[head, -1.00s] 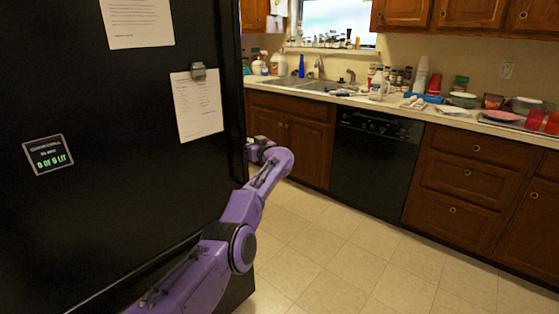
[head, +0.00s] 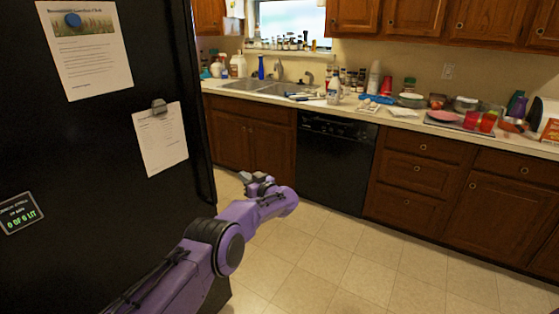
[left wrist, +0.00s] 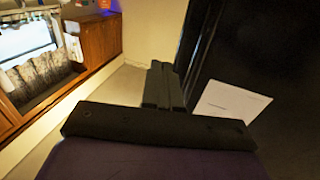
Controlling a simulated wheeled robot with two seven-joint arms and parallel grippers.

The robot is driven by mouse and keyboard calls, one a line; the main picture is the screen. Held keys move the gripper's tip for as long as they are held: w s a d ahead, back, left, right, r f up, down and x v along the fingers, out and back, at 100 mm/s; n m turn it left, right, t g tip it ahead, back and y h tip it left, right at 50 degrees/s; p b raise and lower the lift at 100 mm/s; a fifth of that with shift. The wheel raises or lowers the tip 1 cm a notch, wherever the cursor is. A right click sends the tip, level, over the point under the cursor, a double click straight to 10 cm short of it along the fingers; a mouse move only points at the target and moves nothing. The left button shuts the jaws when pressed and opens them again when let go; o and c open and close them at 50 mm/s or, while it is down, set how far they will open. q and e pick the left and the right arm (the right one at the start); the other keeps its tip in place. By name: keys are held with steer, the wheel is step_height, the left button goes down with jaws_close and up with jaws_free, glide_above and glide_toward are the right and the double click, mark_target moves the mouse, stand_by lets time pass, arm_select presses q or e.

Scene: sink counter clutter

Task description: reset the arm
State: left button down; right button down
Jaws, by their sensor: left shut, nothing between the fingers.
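My left arm (head: 235,225) is purple and reaches in from the bottom left in the head view. My left gripper (head: 244,178) is at its far end, small and dark, beside the edge of the black fridge (head: 95,190) and in front of the lower cabinets. In the left wrist view its dark fingers (left wrist: 163,86) are close together with nothing between them. A white sheet on the black fridge shows to their right. My right gripper is out of view.
A counter with a sink (head: 262,87) and much clutter runs along the back. A black dishwasher (head: 334,160) is under it. Papers (head: 160,138) hang on the fridge. The tiled floor (head: 330,260) in front of the cabinets is clear.

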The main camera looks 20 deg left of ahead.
arm_select(q)
steer(key=s+d+f+m+t+h, duration=0.1)
steer(key=s+d+f+t+h, duration=0.15)
steer(key=f, duration=0.55)
steer(key=s+d+f+m+t+h, duration=0.1)
steer(key=s+d+f+h, duration=0.2)
steer(key=f, duration=0.6)
steer(key=s+d+f+m+h, duration=0.2)
steer(key=s+d+f+h, duration=0.15)
steer(key=s+f, duration=0.7)
steer(key=s+d+f+m+g+h, duration=0.1)
steer(key=s+d+f+g+h, duration=0.1)
steer(key=s, duration=0.9)
steer(key=s+d+f+g+h, duration=0.1)
steer(key=s+d+f+g, duration=0.1)
steer(key=s, duration=1)
steer(key=s+r+m+g+h, duration=0.1)
steer(key=s+r+g, duration=0.2)
steer(key=s, duration=1.1)
steer(key=shift+d+r, duration=0.15)
steer(key=shift+d, duration=0.25)
